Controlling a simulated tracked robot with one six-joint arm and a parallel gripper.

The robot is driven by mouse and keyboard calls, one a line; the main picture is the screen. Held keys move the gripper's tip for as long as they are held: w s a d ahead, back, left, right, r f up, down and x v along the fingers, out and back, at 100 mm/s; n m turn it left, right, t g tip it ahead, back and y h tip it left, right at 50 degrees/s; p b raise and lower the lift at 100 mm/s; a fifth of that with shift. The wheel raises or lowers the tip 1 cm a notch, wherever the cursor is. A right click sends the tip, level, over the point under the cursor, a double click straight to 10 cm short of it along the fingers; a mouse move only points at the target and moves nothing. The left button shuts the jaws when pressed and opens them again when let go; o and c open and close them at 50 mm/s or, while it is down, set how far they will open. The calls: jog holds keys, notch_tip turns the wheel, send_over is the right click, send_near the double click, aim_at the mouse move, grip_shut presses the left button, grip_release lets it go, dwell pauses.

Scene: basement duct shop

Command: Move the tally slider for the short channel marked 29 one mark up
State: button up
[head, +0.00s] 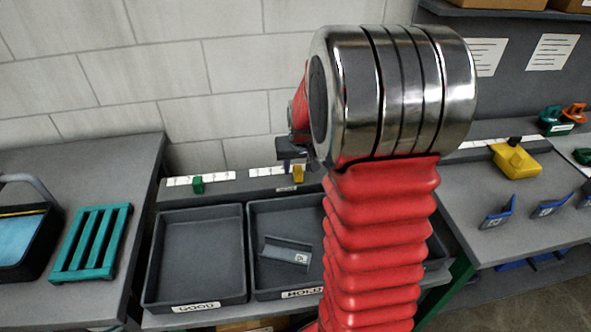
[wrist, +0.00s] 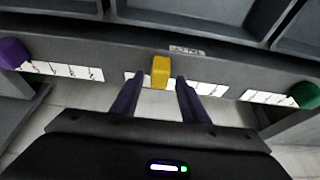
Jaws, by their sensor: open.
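A yellow slider (wrist: 161,72) sits on a white marked strip (wrist: 210,88) on the grey tally rail. My gripper (wrist: 160,82) is open, with one finger on each side of the yellow slider; I cannot tell whether either touches it. In the head view the yellow slider (head: 298,174) shows just below my gripper (head: 288,163), partly hidden by my arm. A green slider (head: 198,184) stands on its own strip to the left. A purple slider (wrist: 14,53) shows in the wrist view. A grey channel (head: 275,250) lies in the HOLD tray; its tag is unreadable.
The GOOD tray (head: 157,265) is empty, beside the HOLD tray (head: 256,225). A teal rack (head: 91,243) and dark tote (head: 42,250) stand left. On the right bench are blue pieces (head: 497,212) and a yellow object (head: 515,160). My arm hides the middle.

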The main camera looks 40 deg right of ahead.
jog(key=shift+x, duration=0.9)
jog(key=shift+c, duration=0.5)
grip_shut()
